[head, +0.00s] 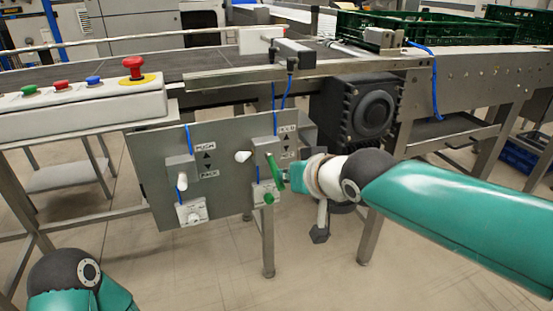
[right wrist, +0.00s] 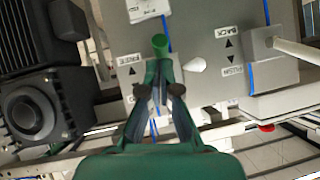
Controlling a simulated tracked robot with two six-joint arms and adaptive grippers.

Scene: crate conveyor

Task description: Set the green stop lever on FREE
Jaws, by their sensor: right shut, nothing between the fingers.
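The green stop lever (head: 272,168) is on the grey control plate (head: 225,190), left of my right gripper. In the head view it slants down. The right wrist view shows its green end (right wrist: 161,45) just beyond the fingertips. My right gripper (right wrist: 159,92) is shut and empty, with its fingers close to the lever; I cannot tell whether they touch it. In the head view the gripper (head: 291,178) is partly hidden by its own arm. The FREE label (right wrist: 130,59) reads in the wrist view. My left gripper is outside the picture.
A white lever knob (head: 243,156) sits left of the green lever, with PUSH and BACK labels further left. A black motor (head: 362,108) stands at the right. The conveyor (head: 120,72) runs above the plate.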

